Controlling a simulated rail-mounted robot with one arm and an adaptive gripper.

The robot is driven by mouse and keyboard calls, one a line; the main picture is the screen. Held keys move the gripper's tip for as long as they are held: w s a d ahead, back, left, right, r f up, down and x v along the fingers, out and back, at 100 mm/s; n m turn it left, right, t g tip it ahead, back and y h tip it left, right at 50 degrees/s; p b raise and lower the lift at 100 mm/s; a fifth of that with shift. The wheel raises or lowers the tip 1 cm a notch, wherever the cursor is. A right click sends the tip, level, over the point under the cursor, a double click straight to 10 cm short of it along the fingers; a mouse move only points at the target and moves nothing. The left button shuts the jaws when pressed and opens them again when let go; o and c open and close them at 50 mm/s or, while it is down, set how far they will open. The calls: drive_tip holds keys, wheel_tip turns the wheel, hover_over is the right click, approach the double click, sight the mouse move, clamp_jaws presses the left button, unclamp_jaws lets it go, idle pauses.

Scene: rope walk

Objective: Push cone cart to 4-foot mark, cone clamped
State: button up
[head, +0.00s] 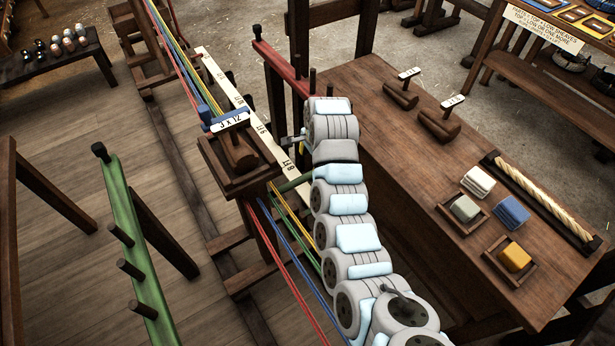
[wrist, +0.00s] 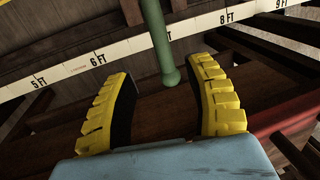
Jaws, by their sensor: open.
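In the head view the cone cart (head: 232,178) is a dark wooden platform on a floor rail, carrying a wooden cone (head: 240,153). A green handle (head: 297,182) sticks out on the cart's right side. In the wrist view my gripper (wrist: 163,70) has its yellow-padded fingers wide apart. The green handle (wrist: 158,35) hangs between and beyond the fingertips, covering the mark between 6 FT and 8 FT.
The white foot scale (head: 240,103) runs beside the cart, also in the wrist view (wrist: 120,50). Coloured strands (head: 290,245) run along the rail.

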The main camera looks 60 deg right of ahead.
sight(308, 175)
drive_tip(key=shift+w+d+f+b, duration=0.2)
drive_tip(key=shift+w+f+b, duration=0.15)
drive_tip(key=shift+f, duration=1.5)
drive_tip(key=shift+w+d+f+b, duration=0.25)
drive_tip(key=shift+f+b, duration=0.25)
drive_tip(key=shift+f, duration=1.35)
drive_tip(key=shift+w+d+f+b, duration=0.15)
drive_tip(key=shift+w+f+b, duration=0.25)
drive_tip(key=shift+f, duration=1.45)
clamp_jaws()
